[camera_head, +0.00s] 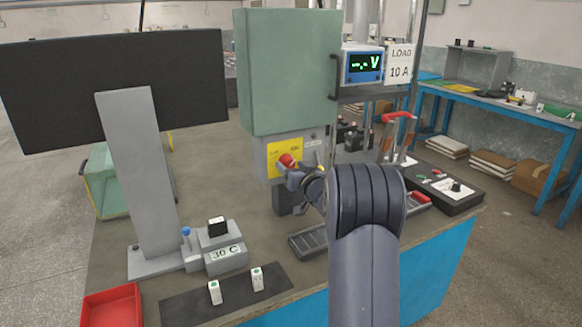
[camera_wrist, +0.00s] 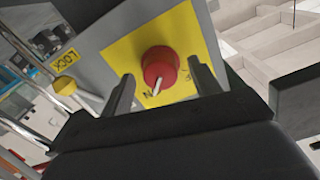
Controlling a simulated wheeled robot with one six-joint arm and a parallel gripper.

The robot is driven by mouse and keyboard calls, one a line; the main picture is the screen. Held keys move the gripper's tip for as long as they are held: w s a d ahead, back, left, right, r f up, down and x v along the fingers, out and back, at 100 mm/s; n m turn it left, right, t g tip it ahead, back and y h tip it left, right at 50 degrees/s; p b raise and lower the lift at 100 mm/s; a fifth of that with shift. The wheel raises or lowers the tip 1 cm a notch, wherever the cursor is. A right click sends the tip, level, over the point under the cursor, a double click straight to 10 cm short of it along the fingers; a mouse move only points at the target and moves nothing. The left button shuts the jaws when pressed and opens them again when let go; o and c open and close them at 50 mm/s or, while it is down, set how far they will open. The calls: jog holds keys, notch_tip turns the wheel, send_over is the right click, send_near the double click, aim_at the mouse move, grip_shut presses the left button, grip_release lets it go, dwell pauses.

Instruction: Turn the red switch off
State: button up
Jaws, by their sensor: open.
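The red switch (camera_head: 287,160) is a round knob on a yellow plate (camera_head: 272,150) on the grey box under the green cabinet. In the wrist view the red switch (camera_wrist: 160,66) shows a white pointer mark directed toward the lower edge of the yellow plate (camera_wrist: 183,32). The lettering by the mark is partly hidden. My gripper (camera_wrist: 160,85) is open, with one finger on each side of the knob. I cannot tell whether either finger touches it. In the head view my gripper (camera_head: 294,174) is at the knob, partly hidden by my arm.
A yellow knob marked LOCK (camera_wrist: 64,86) is left of the plate in the wrist view. The green cabinet (camera_head: 288,75) rises above the switch. A monitor (camera_head: 115,85) stands left, a black control box (camera_head: 445,186) right. A red tray (camera_head: 112,307) sits front left.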

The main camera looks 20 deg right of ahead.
jog(key=shift+w, duration=0.35)
jog(key=c, duration=1)
